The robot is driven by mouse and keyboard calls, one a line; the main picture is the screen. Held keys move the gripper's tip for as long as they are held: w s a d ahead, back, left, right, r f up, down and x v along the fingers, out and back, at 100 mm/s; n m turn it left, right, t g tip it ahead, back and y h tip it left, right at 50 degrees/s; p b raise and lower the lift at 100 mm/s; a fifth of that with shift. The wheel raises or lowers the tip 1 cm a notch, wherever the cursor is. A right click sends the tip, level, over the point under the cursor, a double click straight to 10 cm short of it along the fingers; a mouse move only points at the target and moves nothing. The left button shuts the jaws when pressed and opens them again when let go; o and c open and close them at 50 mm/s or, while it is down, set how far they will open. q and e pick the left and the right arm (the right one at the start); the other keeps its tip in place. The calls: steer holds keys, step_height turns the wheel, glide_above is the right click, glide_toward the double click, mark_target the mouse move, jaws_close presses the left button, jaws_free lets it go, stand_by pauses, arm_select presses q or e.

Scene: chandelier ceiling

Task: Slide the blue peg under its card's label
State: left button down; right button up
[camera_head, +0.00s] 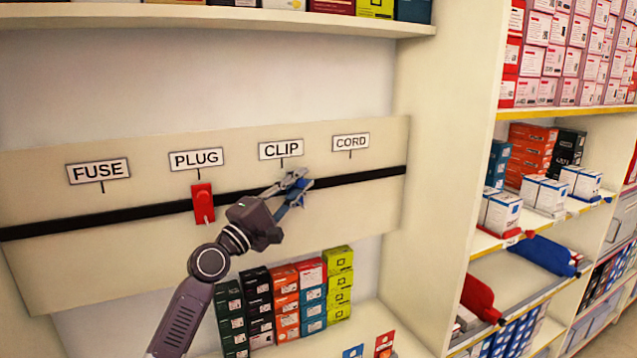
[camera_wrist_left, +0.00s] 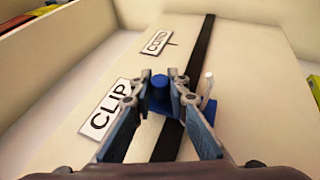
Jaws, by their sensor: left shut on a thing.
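The blue peg (camera_head: 299,192) is on the black rail (camera_head: 352,178), a little right of the tick under the CLIP label (camera_head: 281,149). In the left wrist view the blue peg (camera_wrist_left: 160,83) shows as a round knob with a blue base. My left gripper (camera_head: 295,188) has its fingers on either side of the blue peg, shut on it, and hides part of it. The CORD label (camera_head: 351,142) is further right. Two small cards stand low in front, a blue card (camera_head: 353,351) and a red card (camera_head: 384,344); their print is too small to read. My right gripper is not in view.
A red peg (camera_head: 203,203) sits on the rail under the PLUG label (camera_head: 196,160). The FUSE label (camera_head: 98,171) is at the far left. Rail right of the blue peg is clear up to the board's end. Stacked boxes (camera_head: 287,300) stand below the board.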

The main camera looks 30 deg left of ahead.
arm_select(q)
steer(key=shift+s+a+f, duration=0.1)
steer(key=shift+s+a, duration=0.65)
steer(key=shift+s, duration=0.25)
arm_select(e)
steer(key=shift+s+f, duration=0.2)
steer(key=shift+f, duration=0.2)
arm_select(q)
steer(key=c, duration=1.8)
jaws_free()
steer(key=shift+c, duration=0.2)
steer(key=v, duration=1.2)
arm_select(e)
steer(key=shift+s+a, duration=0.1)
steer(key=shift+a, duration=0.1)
